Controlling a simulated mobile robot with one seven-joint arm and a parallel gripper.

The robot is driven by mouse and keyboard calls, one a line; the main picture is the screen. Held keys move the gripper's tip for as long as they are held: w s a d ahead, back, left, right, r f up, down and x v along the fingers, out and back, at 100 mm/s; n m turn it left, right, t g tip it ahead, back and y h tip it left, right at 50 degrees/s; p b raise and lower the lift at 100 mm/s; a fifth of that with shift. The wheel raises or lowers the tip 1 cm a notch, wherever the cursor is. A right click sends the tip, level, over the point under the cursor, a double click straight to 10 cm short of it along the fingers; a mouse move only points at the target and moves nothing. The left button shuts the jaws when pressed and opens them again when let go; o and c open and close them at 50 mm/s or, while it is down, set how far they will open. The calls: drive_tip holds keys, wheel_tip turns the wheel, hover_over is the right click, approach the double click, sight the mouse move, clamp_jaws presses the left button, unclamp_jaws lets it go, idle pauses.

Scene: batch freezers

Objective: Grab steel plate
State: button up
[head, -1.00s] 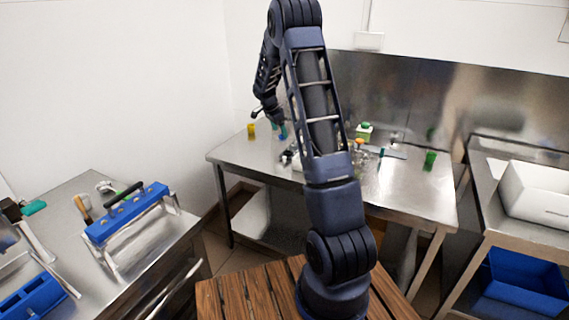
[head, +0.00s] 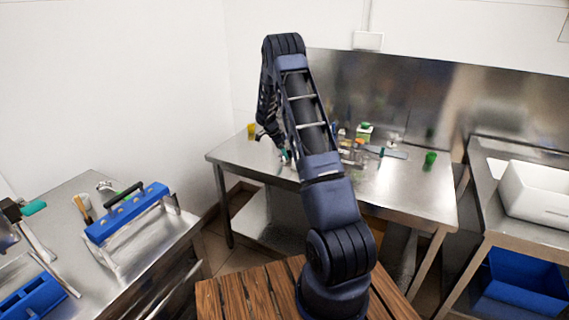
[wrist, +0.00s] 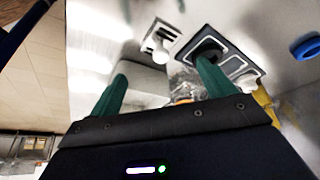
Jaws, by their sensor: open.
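My gripper (head: 285,155) is low over the left part of the steel table (head: 415,190). In the wrist view my gripper (wrist: 162,82) has its two green fingers spread apart, with nothing held between them. A pale grey flat-faced piece (wrist: 146,79) shows beyond and between the fingers; I cannot tell for sure whether it is the steel plate. A dark-framed tray-like piece (wrist: 240,67) lies behind the right finger, partly hidden by it. In the head view my arm hides part of the tabletop near the gripper.
A yellow cup (head: 251,132) stands at the table's left back, a green cup (head: 430,160) at its right. A green-topped container (head: 364,131) and small items stand near the back. A blue ring-like object (wrist: 305,47) shows in the wrist view. The table's right front is clear.

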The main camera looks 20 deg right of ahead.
sight(284, 160)
drive_tip(key=shift+a+x, duration=0.15)
drive_tip(key=shift+x, duration=1.2)
drive_tip(key=shift+a+x, duration=0.15)
drive_tip(key=shift+x, duration=1.2)
drive_tip(key=c, duration=1.4)
